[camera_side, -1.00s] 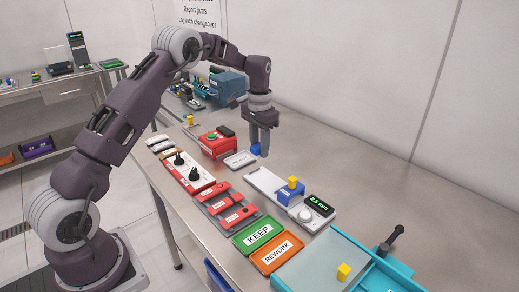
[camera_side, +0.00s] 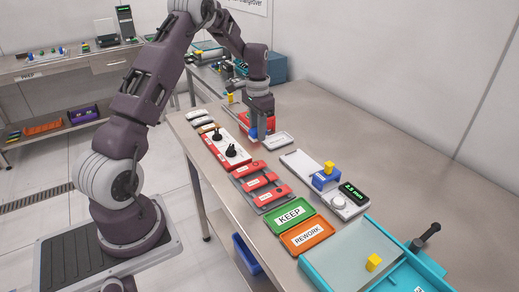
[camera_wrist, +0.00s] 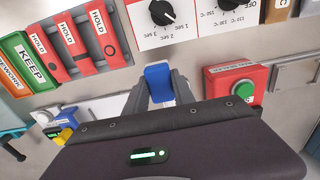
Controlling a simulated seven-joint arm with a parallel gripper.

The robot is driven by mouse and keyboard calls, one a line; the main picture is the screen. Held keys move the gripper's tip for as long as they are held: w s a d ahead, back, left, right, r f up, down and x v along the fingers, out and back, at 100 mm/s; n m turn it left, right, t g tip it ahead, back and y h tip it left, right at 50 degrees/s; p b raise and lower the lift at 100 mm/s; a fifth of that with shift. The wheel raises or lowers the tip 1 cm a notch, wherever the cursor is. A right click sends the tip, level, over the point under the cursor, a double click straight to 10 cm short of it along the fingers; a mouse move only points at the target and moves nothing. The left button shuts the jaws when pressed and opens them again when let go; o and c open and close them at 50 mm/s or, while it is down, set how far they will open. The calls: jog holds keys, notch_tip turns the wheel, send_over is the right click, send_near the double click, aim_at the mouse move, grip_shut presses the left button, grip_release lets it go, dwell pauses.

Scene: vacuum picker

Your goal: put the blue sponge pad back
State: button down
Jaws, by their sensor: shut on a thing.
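The blue sponge pad (camera_side: 253,134) is between the fingers of my gripper (camera_side: 259,138), in front of the red button box in the side view. In the wrist view the blue pad (camera_wrist: 159,83) stands out between the two grey fingertips (camera_wrist: 161,88), which are shut on it. It appears above the bare bench, beside the dial panel; the gap below it cannot be told. A small white labelled tray (camera_side: 279,140) lies just right of the gripper in the side view; its label is too small to read.
The red button box (camera_wrist: 235,86) is close to the gripper. The white dial panel (camera_side: 225,149) with black knobs and the red HOLD holders (camera_wrist: 78,42) are nearby. Green KEEP (camera_side: 289,216) and orange REWORK (camera_side: 308,238) trays lie nearer the front.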

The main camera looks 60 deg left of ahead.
aim_at(258, 153)
notch_tip(258, 153, down, 6)
jog(key=shift+r, duration=0.1)
jog(key=c, duration=1.1)
grip_release()
jog(key=shift+f, duration=0.2)
jog(key=shift+o, duration=0.2)
